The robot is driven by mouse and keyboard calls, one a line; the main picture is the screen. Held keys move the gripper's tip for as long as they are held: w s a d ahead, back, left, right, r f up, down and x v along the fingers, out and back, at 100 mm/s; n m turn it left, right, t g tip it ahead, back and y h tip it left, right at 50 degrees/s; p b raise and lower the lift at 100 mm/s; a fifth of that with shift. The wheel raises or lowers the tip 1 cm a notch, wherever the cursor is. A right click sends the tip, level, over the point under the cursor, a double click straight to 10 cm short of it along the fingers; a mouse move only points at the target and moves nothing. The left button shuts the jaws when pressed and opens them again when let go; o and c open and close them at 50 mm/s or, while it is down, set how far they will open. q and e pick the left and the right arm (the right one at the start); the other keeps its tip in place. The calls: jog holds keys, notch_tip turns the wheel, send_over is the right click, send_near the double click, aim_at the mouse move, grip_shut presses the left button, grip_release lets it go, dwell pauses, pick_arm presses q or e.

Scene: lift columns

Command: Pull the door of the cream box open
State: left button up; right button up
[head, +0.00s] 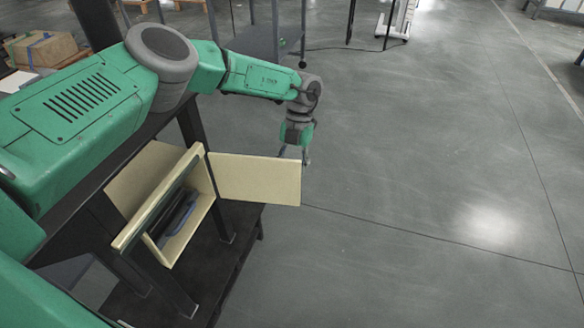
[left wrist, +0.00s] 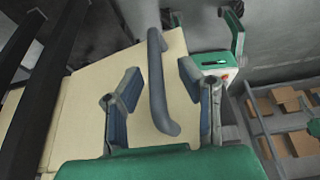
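The cream box (head: 192,232) stands in a dark frame at the lower left of the head view. Its door (head: 255,178) is swung wide out to the right, and the inside shows. My left gripper (head: 306,157) is at the door's free end, partly hidden behind it. In the left wrist view, the dark grey bar handle (left wrist: 157,85) on the cream door (left wrist: 85,105) lies between the two spread fingers of my left gripper (left wrist: 158,88). Gaps show on both sides of the handle. My right gripper does not show.
A dark blue object (head: 178,215) lies inside the box. The dark frame's lower shelf (head: 225,262) is under the box. A grey cart (head: 265,40) stands behind my left arm. Open grey floor (head: 420,180) lies to the right of the door.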

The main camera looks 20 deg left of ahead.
pick_arm(q)
jog(key=v, duration=1.2)
